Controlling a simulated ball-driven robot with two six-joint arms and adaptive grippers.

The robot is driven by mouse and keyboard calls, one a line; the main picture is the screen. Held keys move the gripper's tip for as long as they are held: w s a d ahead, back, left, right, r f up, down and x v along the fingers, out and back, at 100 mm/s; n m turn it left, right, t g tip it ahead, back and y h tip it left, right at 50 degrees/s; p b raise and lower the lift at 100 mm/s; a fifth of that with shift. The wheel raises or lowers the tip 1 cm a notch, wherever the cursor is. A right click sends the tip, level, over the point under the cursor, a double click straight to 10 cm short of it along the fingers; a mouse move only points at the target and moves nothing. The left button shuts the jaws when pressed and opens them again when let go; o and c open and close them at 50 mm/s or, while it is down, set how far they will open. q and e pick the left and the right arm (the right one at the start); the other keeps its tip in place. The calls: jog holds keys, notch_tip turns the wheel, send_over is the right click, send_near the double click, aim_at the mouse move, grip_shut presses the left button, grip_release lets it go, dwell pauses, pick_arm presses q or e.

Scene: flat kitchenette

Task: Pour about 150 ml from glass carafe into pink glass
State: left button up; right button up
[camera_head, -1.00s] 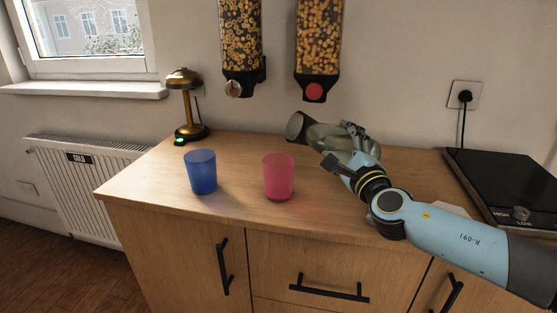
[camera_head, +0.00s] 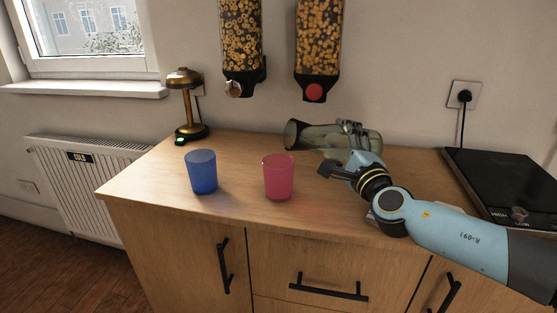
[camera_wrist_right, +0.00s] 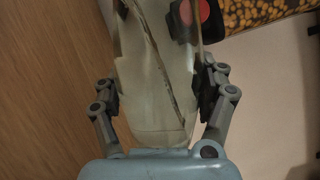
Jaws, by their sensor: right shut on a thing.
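The glass carafe (camera_head: 325,138) is greenish and see-through, tilted until nearly level, with its dark mouth to the left. My right gripper (camera_head: 350,150) is shut around its body. In the right wrist view the carafe (camera_wrist_right: 155,85) lies between both fingers (camera_wrist_right: 160,100). The carafe's mouth is above and behind the pink glass (camera_head: 279,178), which stands upright on the counter. No stream from the mouth can be made out, and the liquid level is hard to tell. My left gripper does not show.
A blue glass (camera_head: 202,172) stands left of the pink one on the wooden counter (camera_head: 235,205). A brass lamp (camera_head: 186,105) is at the back left. Two cereal dispensers (camera_head: 318,45) hang on the wall above. A black hob (camera_head: 505,185) lies at the right.

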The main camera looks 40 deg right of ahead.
jog(key=shift+w+a+r+n, duration=0.1)
jog(key=shift+a+r+n, duration=0.15)
jog(key=shift+n, duration=0.15)
dwell(0.8)
jog(key=shift+r+n+p, duration=0.25)
jog(key=shift+n+p, duration=0.25)
jog(key=shift+p, duration=0.2)
dwell(1.7)
jog(key=f+m+b, duration=0.1)
jog(key=d+m+b, duration=0.1)
jog(key=shift+s+f+m+b, duration=0.2)
jog(key=shift+f+m+b, duration=0.15)
jog(key=shift+m, duration=0.05)
jog(key=shift+w+a+m+h, duration=0.15)
jog(key=shift+m+h, duration=0.15)
jog(key=shift+m, duration=0.6)
jog(key=shift+a+f+m+g, duration=0.3)
jog(key=shift+f+m, duration=0.05)
jog(key=shift+m, duration=0.55)
jog(key=shift+r, duration=0.15)
